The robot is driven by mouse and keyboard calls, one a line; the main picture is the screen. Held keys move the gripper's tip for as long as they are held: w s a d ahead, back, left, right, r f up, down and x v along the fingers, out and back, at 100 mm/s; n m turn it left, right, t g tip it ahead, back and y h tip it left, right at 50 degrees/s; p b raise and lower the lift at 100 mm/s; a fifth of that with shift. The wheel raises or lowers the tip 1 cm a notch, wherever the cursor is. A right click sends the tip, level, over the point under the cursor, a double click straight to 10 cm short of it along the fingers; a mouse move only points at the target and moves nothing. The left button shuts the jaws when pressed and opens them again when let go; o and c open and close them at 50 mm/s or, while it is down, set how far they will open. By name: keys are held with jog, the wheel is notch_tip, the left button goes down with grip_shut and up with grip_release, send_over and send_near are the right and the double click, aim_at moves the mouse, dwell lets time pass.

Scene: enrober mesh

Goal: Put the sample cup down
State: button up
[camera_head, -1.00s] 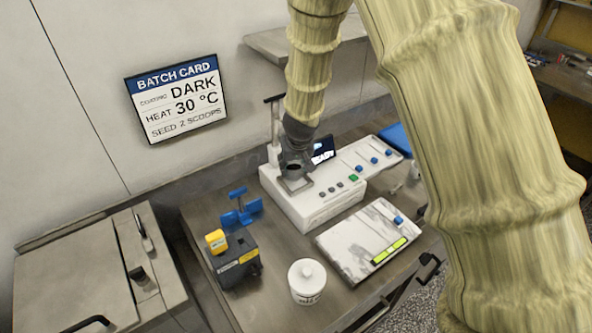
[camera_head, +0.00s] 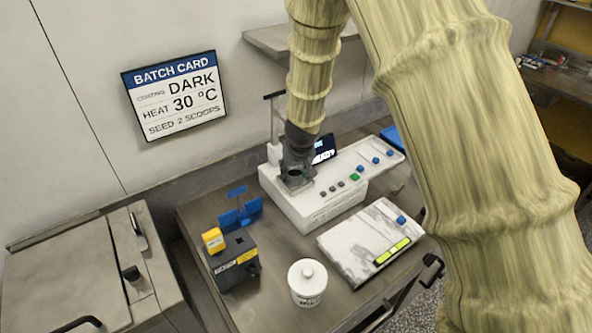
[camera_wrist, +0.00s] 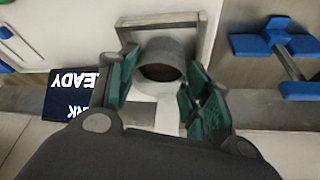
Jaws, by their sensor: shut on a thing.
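The sample cup (camera_wrist: 161,62) is a small grey cup with a dark inside, seen from above in the wrist view. My gripper (camera_wrist: 160,88) is shut on it, with a green-padded finger on each side. In the head view my gripper (camera_head: 296,172) is over the left end of the white instrument (camera_head: 318,208), at a square metal plate (camera_head: 297,187). The cup is mostly hidden by the gripper there. I cannot tell whether the cup's base touches the plate.
A dark display (camera_head: 323,150) stands behind the instrument. Bare table lies between the box and jar.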

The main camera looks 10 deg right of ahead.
jog(key=o, duration=1.2)
jog(key=shift+c, duration=0.2)
jog(key=shift+r+p, duration=0.3)
jog(key=p+v, duration=0.7)
jog(key=v, duration=0.4)
jog(key=shift+s+r, duration=0.2)
jog(key=shift+r, duration=0.1)
